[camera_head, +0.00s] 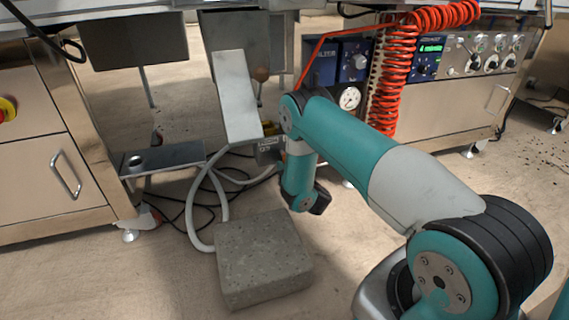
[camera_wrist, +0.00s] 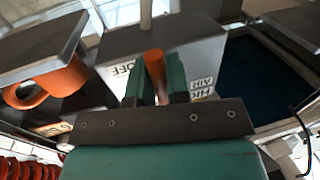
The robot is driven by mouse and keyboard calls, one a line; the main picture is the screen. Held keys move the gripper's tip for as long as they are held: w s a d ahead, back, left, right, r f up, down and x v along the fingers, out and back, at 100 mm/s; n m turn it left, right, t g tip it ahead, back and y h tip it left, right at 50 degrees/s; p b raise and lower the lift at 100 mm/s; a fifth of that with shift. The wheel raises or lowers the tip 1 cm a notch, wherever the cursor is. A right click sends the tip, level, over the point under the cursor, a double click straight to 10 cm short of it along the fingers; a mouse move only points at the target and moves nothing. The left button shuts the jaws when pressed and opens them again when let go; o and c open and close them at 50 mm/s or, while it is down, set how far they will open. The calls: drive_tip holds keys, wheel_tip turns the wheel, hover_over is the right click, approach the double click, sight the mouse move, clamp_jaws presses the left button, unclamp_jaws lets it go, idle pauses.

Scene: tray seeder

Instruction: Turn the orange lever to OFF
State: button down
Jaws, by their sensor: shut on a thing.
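The orange lever (camera_wrist: 154,68) stands between the two teal fingers of my gripper (camera_wrist: 156,80) in the wrist view, and the gripper is shut on it. The lever is at a grey box (camera_wrist: 185,45) with an "OFF" label (camera_wrist: 119,70) left of the fingers and a "HIGH AIR" label (camera_wrist: 203,88) to the right, both upside down. The lever's lower part is hidden by my gripper. In the head view a labelled grey box (camera_head: 268,149) shows beside my arm, which hides the fingers.
An orange ring-shaped part (camera_wrist: 62,80) under a grey plate is close on the left in the wrist view. A red coiled hose (camera_head: 386,85) hangs before the control panel (camera_head: 430,65). A concrete block (camera_head: 262,255), a grey hose (camera_head: 191,205) and black cables are on the floor.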

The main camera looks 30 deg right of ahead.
drive_tip(key=c, duration=1.1)
unclamp_jaws()
drive_tip(key=shift+s, duration=0.2)
drive_tip(key=shift+s+a+r+p, duration=0.1)
drive_tip(key=shift+s+a+p, duration=0.15)
drive_tip(key=shift+s+p, duration=2.95)
drive_tip(key=shift+s+a+p, duration=0.2)
drive_tip(key=shift+s+p, duration=2.3)
drive_tip(key=shift+p, duration=1.3)
drive_tip(key=shift+s+a+r+p, duration=0.1)
drive_tip(key=shift+s+a+p, duration=0.15)
drive_tip(key=shift+s+p, duration=2.95)
drive_tip(key=shift+w+p, duration=0.3)
drive_tip(key=shift+w, duration=0.05)
